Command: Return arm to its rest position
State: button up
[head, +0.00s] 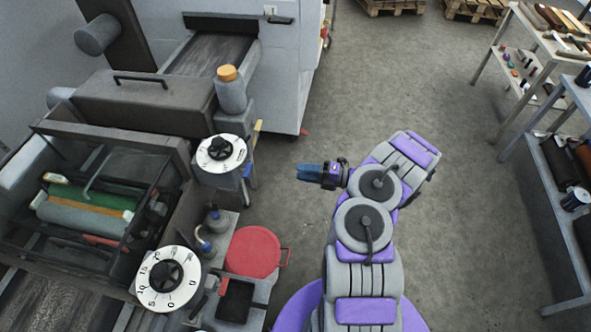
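My arm is folded in the middle of the head view, with purple and grey links over the bare floor. My gripper (308,172) is at its left end, pointing left towards the machine. Its blue fingers look close together, but the gap between them is too small to make out. No object shows in it. A gap of floor separates it from the dial on the machine's corner.
The lacquer machine (150,95) fills the left, with two white dials (221,154), a bottle with an orange cap (230,90) and a red lid or pan (253,252). Shelves (510,120) stand right, pallets (392,6) far back. The floor (390,90) between is clear.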

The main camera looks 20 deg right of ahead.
jog(key=shift+d, duration=0.1)
dwell(0.5)
jog(key=s+a+r+n+g+b, duration=0.1)
jog(key=s+a+r+n+g, duration=0.2)
jog(key=a+r+n+g, duration=0.35)
jog(key=s+a+r+n+g+b, duration=0.1)
jog(key=s+a+r+n+g, duration=0.2)
jog(key=a+r+n, duration=0.5)
jog(key=s+a+r+n+g+b, duration=0.1)
jog(key=s+a+r+n+g, duration=0.3)
jog(key=a+r+n, duration=0.35)
jog(key=s+a+n+g+h, duration=0.25)
jog(key=s+n+h, duration=0.45)
jog(key=s+n, duration=0.45)
jog(key=s+d+n+t+h+b, duration=0.2)
jog(key=s+d+n+t+h, duration=0.1)
jog(key=s+d+n+h, duration=0.4)
jog(key=s+d+n, duration=0.1)
jog(key=s+n, duration=0.2)
jog(key=s, duration=0.2)
jog(key=shift+s+d+t+h+b, duration=0.2)
jog(key=shift+s+t+h+b, duration=0.1)
jog(key=shift+s+b, duration=0.1)
